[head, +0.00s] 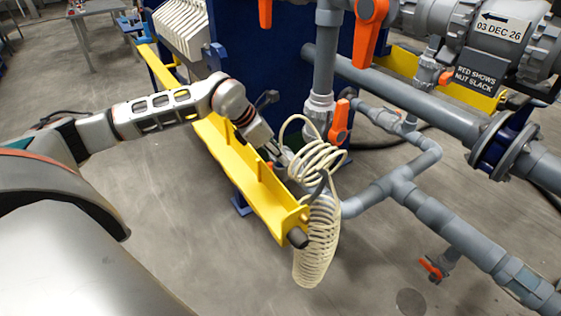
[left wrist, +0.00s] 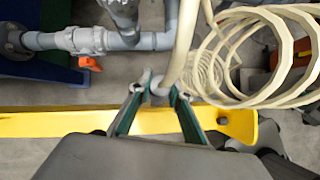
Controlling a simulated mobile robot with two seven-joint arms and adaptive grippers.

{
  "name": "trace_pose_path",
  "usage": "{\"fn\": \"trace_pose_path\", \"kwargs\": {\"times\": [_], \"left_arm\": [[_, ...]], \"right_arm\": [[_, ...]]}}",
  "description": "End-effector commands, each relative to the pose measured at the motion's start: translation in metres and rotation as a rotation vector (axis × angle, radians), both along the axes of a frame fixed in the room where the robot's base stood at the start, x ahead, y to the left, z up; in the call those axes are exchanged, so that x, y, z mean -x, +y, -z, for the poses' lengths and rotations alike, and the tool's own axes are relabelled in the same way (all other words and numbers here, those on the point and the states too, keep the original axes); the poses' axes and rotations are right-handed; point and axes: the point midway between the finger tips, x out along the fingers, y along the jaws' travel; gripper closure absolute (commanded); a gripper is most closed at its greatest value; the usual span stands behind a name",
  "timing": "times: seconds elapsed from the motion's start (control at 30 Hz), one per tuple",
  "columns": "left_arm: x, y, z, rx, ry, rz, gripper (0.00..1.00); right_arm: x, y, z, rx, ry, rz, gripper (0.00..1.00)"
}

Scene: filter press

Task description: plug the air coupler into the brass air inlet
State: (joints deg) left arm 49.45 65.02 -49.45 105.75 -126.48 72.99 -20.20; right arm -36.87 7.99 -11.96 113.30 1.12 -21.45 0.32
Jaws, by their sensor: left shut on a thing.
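My left gripper (head: 280,156) is at the yellow beam, beside the upper loops of a cream coiled air hose (head: 318,243). In the left wrist view its two fingers (left wrist: 160,88) are closed around a small pale piece at the end of the straight cream hose, seemingly the air coupler (left wrist: 161,86). The coupler is mostly hidden by the fingers, and in the head view I cannot make it out. The coiled hose (left wrist: 270,60) also shows at right in the left wrist view. I cannot pick out the brass air inlet in either view. My right gripper is not in view.
The yellow beam (head: 238,172) runs diagonally under the gripper. Grey pipes (head: 405,187) with orange valve handles (head: 340,122) stand close on the right. A blue machine body (head: 270,60) is behind.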

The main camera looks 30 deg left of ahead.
Motion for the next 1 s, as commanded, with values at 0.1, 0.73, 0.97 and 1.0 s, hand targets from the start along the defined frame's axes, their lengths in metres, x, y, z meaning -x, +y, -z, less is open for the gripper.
{"fn": "trace_pose_path", "kwargs": {"times": [0.1,0.73,0.97,1.0], "left_arm": [[0.000,0.000,-0.003,0.000,-0.001,-0.001,1.00],[-0.001,0.000,-0.107,0.001,-0.008,0.000,1.00],[-0.001,0.000,-0.163,0.000,-0.007,0.000,1.00],[-0.001,0.000,-0.171,0.000,-0.007,0.000,1.00]], "right_arm": [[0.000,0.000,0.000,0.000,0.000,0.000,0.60],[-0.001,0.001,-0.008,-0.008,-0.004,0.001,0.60],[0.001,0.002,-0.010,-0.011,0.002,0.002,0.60],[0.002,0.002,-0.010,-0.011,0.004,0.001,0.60]]}}
